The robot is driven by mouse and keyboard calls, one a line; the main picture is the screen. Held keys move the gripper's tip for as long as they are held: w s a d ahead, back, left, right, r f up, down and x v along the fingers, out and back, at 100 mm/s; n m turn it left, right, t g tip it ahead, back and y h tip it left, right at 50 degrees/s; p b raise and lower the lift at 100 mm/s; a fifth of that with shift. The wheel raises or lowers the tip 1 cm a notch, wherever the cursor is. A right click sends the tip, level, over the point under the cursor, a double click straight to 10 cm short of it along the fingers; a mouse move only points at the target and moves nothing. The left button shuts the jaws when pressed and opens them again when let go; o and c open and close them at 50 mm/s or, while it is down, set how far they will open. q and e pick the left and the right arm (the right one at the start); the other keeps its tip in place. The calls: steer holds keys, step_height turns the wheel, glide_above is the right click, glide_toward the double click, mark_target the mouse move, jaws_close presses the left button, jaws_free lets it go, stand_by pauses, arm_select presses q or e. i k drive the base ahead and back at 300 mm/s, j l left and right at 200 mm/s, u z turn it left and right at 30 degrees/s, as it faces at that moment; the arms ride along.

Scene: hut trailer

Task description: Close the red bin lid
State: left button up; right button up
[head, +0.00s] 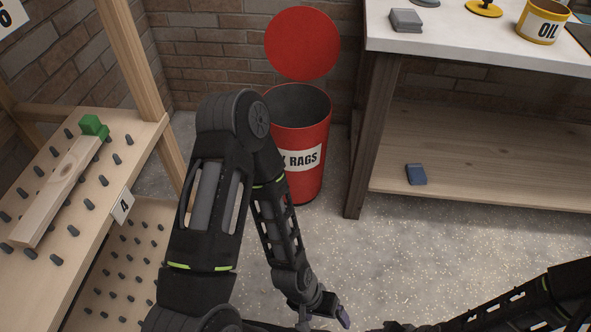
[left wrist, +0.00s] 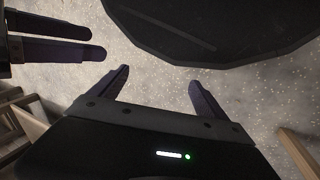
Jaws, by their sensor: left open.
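The red bin (head: 312,172) stands on the floor against the brick wall, with a white label partly reading "RAGS". Its round red lid (head: 302,43) is up, standing upright behind the open rim, and the dark inside shows. My left arm passes in front of the bin's left side. My left gripper (head: 338,312) is low at the bottom of the head view, well in front of the bin. The left wrist view shows its fingers (left wrist: 158,82) apart and empty over the floor. Two fingers of my right gripper (left wrist: 98,42) show at that view's left edge; their opening is unclear.
A workbench (head: 470,45) with a lower shelf (head: 490,165) stands right of the bin, bearing an oil can (head: 542,22). A pegged wooden rack (head: 85,215) stands at left. The speckled floor (head: 400,250) between them is clear.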

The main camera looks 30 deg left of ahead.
mark_target(302, 43)
steer(key=i+j+z, duration=0.15)
steer(key=i+j, duration=0.35)
steer(key=i+j+z, duration=0.15)
steer(key=i+j, duration=0.35)
steer(key=j, duration=0.15)
